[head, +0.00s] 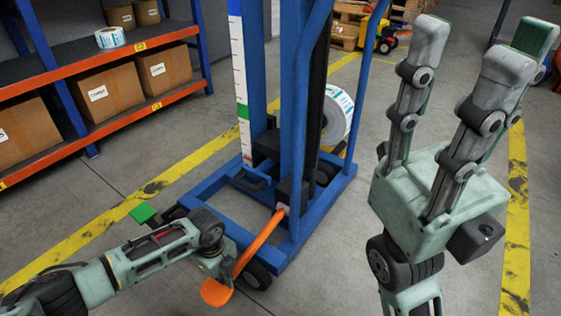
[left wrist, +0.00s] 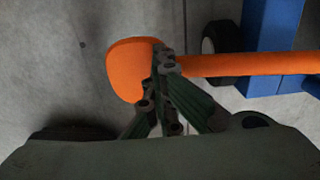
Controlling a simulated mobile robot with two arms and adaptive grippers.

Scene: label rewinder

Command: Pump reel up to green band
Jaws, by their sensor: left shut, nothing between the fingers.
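The blue lift stand (head: 290,130) is in the middle of the head view. Its white scale strip (head: 238,60) has a blue section at the top and a green band (head: 244,108) low down. The white label reel (head: 337,115) shows behind the mast, partly hidden by it. An orange foot lever (head: 262,240) slopes from the stand to a rounded pedal (head: 215,293). My left gripper (head: 222,268) is shut and empty at the pedal; the left wrist view shows its fingertips (left wrist: 165,60) over the pedal's neck. Contact is unclear. My right gripper (head: 470,60) is open, fingers up, at the right.
An orange and blue shelf (head: 145,45) with cardboard boxes (head: 108,90) and a small label roll (head: 110,37) stands at the left. Yellow floor lines (head: 150,190) run on both sides. Pallets (head: 345,30) stand at the back.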

